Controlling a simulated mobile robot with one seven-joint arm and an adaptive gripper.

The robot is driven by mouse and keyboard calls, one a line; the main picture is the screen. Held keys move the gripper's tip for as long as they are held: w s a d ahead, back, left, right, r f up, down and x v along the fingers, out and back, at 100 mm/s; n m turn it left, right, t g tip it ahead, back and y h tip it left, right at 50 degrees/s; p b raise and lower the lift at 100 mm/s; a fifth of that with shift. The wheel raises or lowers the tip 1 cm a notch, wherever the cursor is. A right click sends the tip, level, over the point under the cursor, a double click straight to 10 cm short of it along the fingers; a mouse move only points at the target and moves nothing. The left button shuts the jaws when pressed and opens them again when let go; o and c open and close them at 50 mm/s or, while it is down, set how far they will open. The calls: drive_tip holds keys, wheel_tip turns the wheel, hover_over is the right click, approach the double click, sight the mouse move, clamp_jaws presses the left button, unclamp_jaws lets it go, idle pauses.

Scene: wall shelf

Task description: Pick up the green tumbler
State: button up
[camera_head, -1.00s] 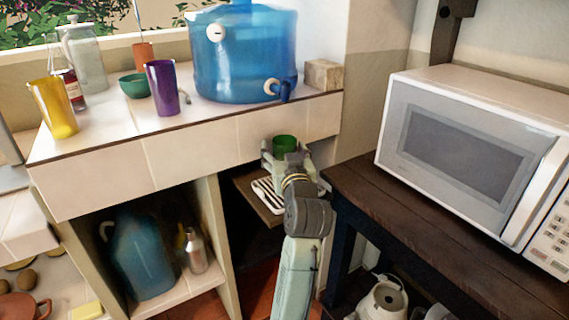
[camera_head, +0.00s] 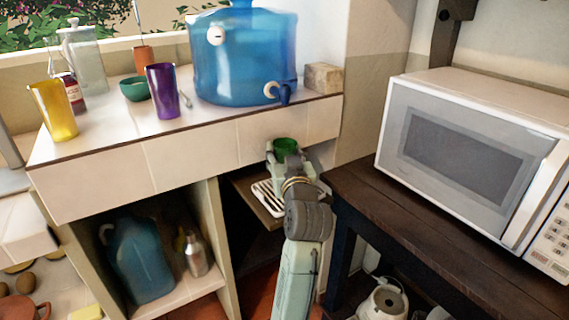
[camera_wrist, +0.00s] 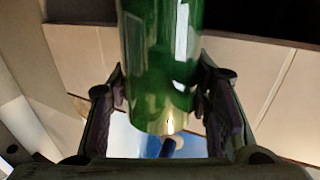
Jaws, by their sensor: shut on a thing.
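The green tumbler (camera_head: 285,146) is held in my gripper (camera_head: 284,158), in front of the tiled counter's front face and above a small low shelf. In the wrist view the tumbler (camera_wrist: 160,65) fills the upper middle. The fingers of my gripper (camera_wrist: 161,100) are on both sides of it, shut on it. In the head view only the top of the tumbler shows; its lower part is hidden by my gripper and wrist.
The tiled counter (camera_head: 190,155) bears a yellow tumbler (camera_head: 55,110), a purple tumbler (camera_head: 162,92), a green bowl (camera_head: 135,89) and a large blue water container (camera_head: 243,60). A white dish rack (camera_head: 268,197) lies on the low shelf. A microwave (camera_head: 470,155) stands on the dark table (camera_head: 390,215) at right.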

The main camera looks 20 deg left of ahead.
drive_tip(key=shift+d+r, duration=0.1)
drive_tip(key=shift+r, duration=0.15)
